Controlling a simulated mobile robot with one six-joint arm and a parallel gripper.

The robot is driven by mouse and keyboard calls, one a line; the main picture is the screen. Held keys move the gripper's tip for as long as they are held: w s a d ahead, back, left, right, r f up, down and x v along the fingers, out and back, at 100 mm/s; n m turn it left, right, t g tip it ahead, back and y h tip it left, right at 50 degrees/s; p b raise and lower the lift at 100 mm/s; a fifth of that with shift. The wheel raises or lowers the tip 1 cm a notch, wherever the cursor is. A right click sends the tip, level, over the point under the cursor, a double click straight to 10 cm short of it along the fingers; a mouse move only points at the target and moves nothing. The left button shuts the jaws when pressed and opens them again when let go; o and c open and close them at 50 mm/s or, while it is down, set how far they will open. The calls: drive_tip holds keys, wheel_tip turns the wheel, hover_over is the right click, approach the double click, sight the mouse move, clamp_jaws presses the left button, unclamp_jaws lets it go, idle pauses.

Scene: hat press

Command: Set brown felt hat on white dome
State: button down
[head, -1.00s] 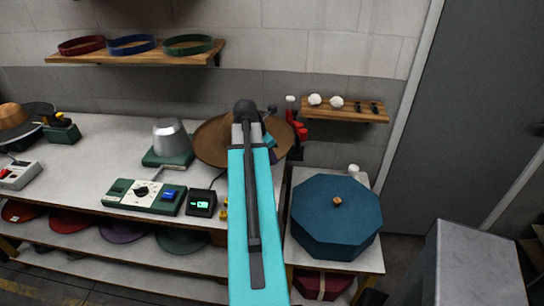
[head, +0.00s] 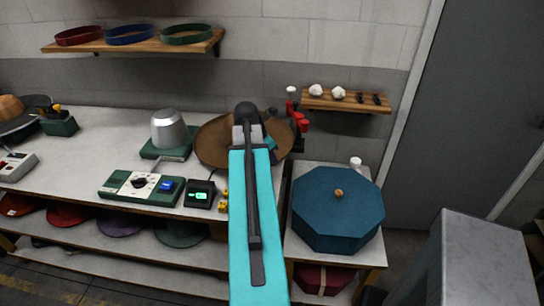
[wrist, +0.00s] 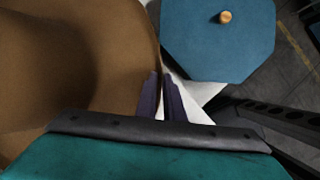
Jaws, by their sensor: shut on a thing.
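The brown felt hat (head: 213,143) shows in the head view behind my arm, right of the dome, with its middle and right part largely hidden. In the wrist view the hat (wrist: 75,60) fills the left side, its brim edge running down to the fingers. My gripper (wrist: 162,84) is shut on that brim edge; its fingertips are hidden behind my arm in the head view.
A green control box (head: 140,186) and a small display (head: 201,194) stand in front of the dome. A blue octagonal box (head: 337,215) sits on a side table at right. A small shelf (head: 345,103) hangs at right.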

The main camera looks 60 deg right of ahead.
sight(272, 165)
drive_tip(key=shift+f+b, duration=0.6)
drive_tip(key=shift+f, duration=2.05)
drive_tip(key=shift+w, duration=0.1)
drive_tip(key=c, duration=1.8)
unclamp_jaws()
drive_tip(key=shift+a+r, duration=0.1)
drive_tip(key=b+v, duration=0.2)
drive_tip(key=v, duration=1.1)
drive_tip(key=shift+r+b, duration=0.35)
drive_tip(key=shift+r, duration=0.1)
